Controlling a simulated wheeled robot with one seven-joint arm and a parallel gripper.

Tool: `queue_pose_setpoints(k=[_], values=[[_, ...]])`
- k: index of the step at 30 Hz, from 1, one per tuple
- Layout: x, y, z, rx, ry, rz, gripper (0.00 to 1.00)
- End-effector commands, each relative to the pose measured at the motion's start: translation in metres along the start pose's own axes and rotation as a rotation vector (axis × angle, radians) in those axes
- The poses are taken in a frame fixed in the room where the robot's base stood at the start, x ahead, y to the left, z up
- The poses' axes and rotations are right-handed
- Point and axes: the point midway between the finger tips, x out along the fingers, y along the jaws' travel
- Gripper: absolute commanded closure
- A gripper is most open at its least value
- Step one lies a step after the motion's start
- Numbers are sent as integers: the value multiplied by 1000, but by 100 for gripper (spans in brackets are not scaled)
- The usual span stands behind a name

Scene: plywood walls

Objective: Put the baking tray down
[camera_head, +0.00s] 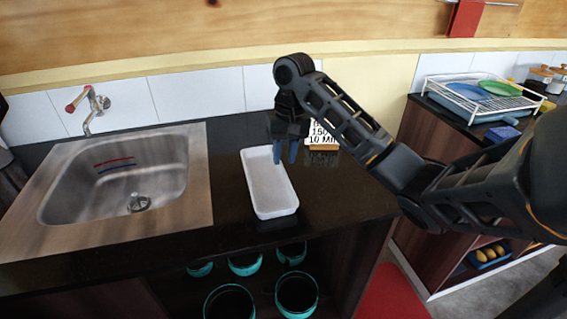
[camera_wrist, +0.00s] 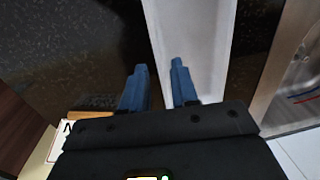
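The baking tray (camera_head: 268,190) is a white, long, shallow rectangular dish. It lies on the dark countertop to the right of the sink, and no hold on it shows. My gripper (camera_head: 285,158) points down at the tray's far right corner, with its two blue fingers apart. In the wrist view the tray (camera_wrist: 195,35) runs up the middle. The fingers of my gripper (camera_wrist: 159,82) stand on either side of its long edge, one over the tray and one outside it, with a gap between them. Whether either finger touches the rim I cannot tell.
The steel sink (camera_head: 120,180) is left of the tray. A sign (camera_head: 323,133) on a wooden stand is behind my gripper. A dish rack (camera_head: 484,97) with plates stands on the right counter. Teal-rimmed bowls (camera_head: 297,294) sit below.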

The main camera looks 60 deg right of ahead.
Motion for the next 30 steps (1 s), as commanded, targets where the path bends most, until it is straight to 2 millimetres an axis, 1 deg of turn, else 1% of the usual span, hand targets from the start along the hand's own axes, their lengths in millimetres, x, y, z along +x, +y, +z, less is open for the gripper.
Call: queue_pose_setpoints(k=[1, 3, 7, 9, 12, 15, 23, 25, 26, 29, 30], values=[[-19, 2, -2, -1, 6, 5, 71], [-35, 2, -1, -1, 5, 6, 71], [-58, 1, -1, -1, 4, 5, 71], [-66, 1, -1, -1, 4, 4, 71], [-76, 1, -1, -1, 3, 3, 71], [-81, 1, 0, 0, 1, 2, 71], [-83, -1, 0, -1, 1, -1, 71], [-80, -10, 1, -12, 7, -22, 71], [-77, -17, 2, -21, 12, -39, 71], [-64, -60, 8, -68, 46, -140, 71], [-58, -82, 12, -88, 66, -196, 71]])
